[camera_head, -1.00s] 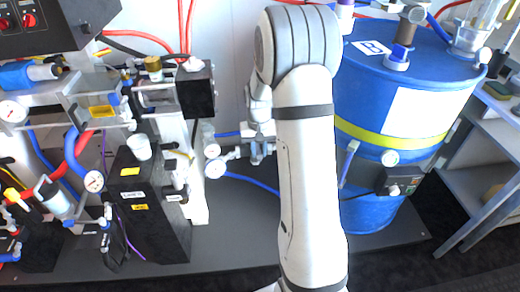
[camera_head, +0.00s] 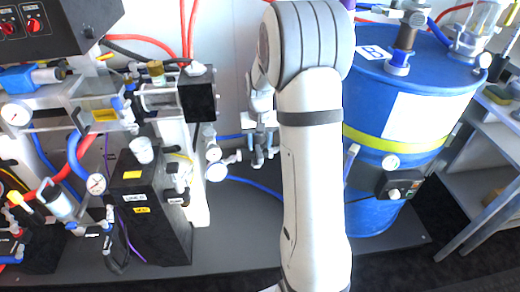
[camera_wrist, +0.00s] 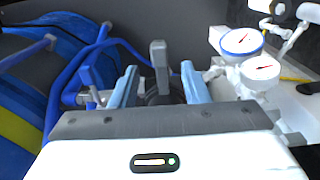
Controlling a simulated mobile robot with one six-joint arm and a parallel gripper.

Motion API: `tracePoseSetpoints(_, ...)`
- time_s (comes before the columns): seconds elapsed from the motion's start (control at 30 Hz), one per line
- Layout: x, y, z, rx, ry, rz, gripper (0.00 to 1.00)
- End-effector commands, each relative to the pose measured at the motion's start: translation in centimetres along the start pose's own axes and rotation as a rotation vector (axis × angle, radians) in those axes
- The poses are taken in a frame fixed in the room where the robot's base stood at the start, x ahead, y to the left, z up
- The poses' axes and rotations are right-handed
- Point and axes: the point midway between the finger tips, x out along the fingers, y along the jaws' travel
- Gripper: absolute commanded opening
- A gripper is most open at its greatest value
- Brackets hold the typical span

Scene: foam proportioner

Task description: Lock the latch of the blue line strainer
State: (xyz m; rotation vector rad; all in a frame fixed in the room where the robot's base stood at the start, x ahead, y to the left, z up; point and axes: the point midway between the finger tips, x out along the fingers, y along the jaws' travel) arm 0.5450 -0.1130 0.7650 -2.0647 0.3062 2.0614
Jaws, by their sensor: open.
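My gripper (camera_wrist: 159,70) is open in the wrist view, with a pale blue finger on each side. A grey upright lever (camera_wrist: 158,55) stands between or just beyond the fingertips, with visible gaps on both sides. It looks like the strainer's latch, but its base and whether it is locked are hidden. In the head view, my gripper (camera_head: 262,108) is partly hidden behind my arm, just above a small grey fitting (camera_head: 259,150) on the blue line (camera_head: 250,183). The strainer body cannot be clearly told apart there.
Two white gauges (camera_wrist: 243,41) sit close to the right of my gripper. A second grey lever (camera_wrist: 89,77) and blue hoses (camera_wrist: 75,62) lie to its left. The blue drum (camera_head: 410,95) stands right of my arm, the black box (camera_head: 150,205) to the left.

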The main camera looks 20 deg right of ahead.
Motion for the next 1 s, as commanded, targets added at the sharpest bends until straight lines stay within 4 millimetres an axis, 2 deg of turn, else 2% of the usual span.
tracePoseSetpoints(0.03, -1.0, 0.0, 0.0, 0.0, 0.002, 0.0, 0.42)
tracePoseSetpoints(0.2, -2.6, 0.0, 0.0, 0.0, 0.0, 0.0, 0.42)
tracePoseSetpoints(0.77, -3.2, -0.1, 0.2, -0.002, 0.001, 0.0, 0.42)
tracePoseSetpoints(0.87, -5.1, -0.5, 1.1, -0.015, 0.012, -0.001, 0.42)
tracePoseSetpoints(1.0, -10.5, -1.7, 4.6, -0.058, 0.046, -0.004, 0.42)
